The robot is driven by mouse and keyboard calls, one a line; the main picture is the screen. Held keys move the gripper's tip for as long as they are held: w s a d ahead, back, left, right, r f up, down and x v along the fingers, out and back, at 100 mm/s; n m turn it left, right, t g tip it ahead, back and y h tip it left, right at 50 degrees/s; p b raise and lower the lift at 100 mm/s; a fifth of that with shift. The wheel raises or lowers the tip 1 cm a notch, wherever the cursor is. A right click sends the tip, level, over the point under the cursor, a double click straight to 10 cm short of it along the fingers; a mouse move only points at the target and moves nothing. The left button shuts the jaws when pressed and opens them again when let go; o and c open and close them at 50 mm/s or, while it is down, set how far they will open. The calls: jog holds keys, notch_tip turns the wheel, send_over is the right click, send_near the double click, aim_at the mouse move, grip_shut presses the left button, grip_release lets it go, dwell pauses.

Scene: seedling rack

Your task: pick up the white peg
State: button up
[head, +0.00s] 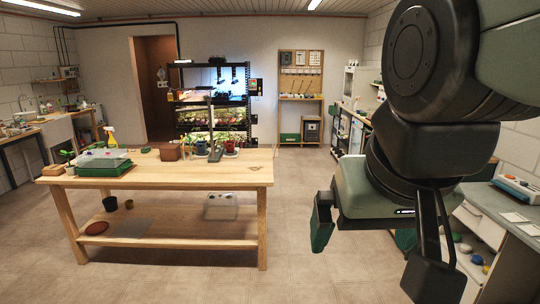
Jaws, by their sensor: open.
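I cannot make out a white peg in the head view; it is hidden or too small to tell. My gripper (376,248) is at the right of the head view, close to the camera. Its two fingers are wide apart with nothing between them. It hangs over the floor, to the right of the wooden table (238,174) and apart from it.
The table holds a green tray with a clear lid (104,163), a spray bottle (110,137), a brown box (171,152) and pots (231,148). A lit seedling rack (213,100) stands behind. A counter (497,205) is at right. Floor beyond the table is clear.

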jog(key=shift+s+f+n, duration=0.15)
jog(key=shift+s+f, duration=0.2)
jog(key=shift+s, duration=0.25)
jog(key=shift+s+f+n, duration=0.15)
jog(key=shift+s+f, duration=0.2)
jog(key=shift+s, duration=0.2)
jog(key=shift+c, duration=0.2)
jog(key=c, duration=0.8)
jog(key=shift+d, duration=0.1)
jog(key=shift+w, duration=0.1)
